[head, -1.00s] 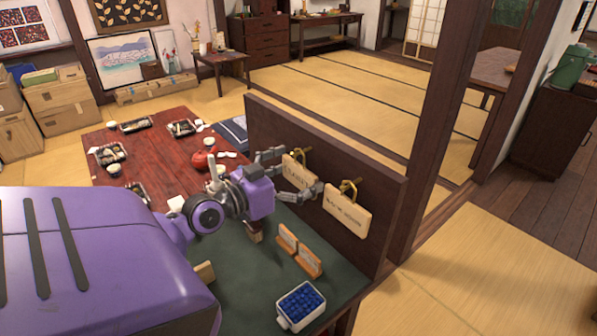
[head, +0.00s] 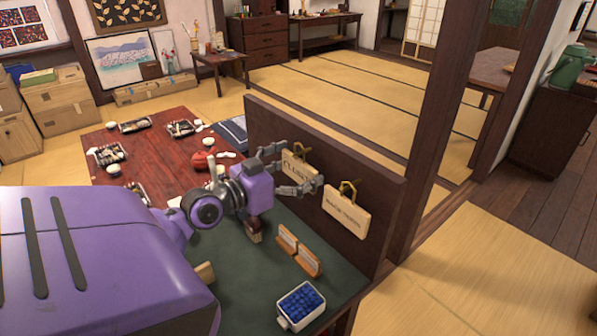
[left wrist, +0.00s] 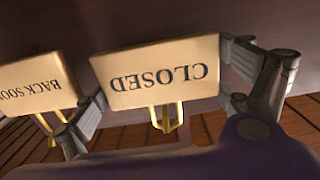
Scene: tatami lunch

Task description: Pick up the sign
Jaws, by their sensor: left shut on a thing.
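A pale wooden sign reading CLOSED (head: 298,167) is at the dark wooden partition, by a brass hook. In the left wrist view the CLOSED sign (left wrist: 160,72) appears upside down, with brass prongs at its lower edge. My left gripper (head: 300,171) has one finger at each side edge of this sign and is shut on it. The sign still appears to be at its hook. A second wooden sign (head: 346,212), reading BACK SOON in the left wrist view (left wrist: 38,84), hangs from its own brass hook to the right. My right gripper is not in view.
The dark partition (head: 385,205) stands right behind the signs. Below are a green table surface (head: 258,285), small wooden stands (head: 298,252) and a white tub of blue pieces (head: 300,305). A red table (head: 160,160) with dishes is at left.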

